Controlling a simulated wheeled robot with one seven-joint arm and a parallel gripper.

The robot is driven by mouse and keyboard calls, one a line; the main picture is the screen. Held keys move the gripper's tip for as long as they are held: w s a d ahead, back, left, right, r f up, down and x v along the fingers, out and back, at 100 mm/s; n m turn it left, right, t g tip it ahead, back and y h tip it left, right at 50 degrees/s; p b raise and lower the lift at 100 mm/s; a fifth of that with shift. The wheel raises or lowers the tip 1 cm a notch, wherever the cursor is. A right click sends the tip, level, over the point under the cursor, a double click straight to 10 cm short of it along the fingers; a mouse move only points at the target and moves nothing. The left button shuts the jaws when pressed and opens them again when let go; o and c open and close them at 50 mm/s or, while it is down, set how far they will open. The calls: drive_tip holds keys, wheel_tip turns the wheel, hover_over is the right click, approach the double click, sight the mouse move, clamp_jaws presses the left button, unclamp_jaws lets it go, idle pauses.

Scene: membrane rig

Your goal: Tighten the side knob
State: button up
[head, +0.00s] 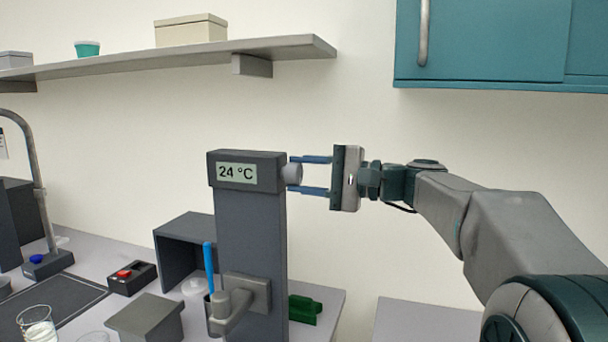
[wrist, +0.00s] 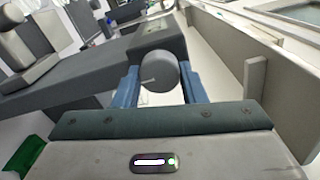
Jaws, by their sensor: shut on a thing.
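The side knob (head: 292,174) is a grey round knob on the right side of the dark grey rig column (head: 252,240), near its top. The column's head carries a display (head: 237,173) reading 24 °C. My gripper (head: 310,175) reaches in from the right with its two blue fingers, one above and one below the knob. In the wrist view the knob (wrist: 160,74) sits between the blue fingers (wrist: 160,85), which are shut on it. A thin light mark shows on the knob's face there. The exact finger contact is partly hidden.
A shelf (head: 170,60) with boxes runs along the wall above. A teal cabinet (head: 485,45) hangs at upper right. On the bench are a glass beaker (head: 38,325), a red-button box (head: 131,277), a grey block and a green piece (head: 304,310). A gap separates the benches at right.

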drive_tip(key=o, duration=1)
drive_tip(key=b+v, duration=0.1)
drive_tip(key=v, duration=1.3)
drive_tip(key=shift+b, duration=0.35)
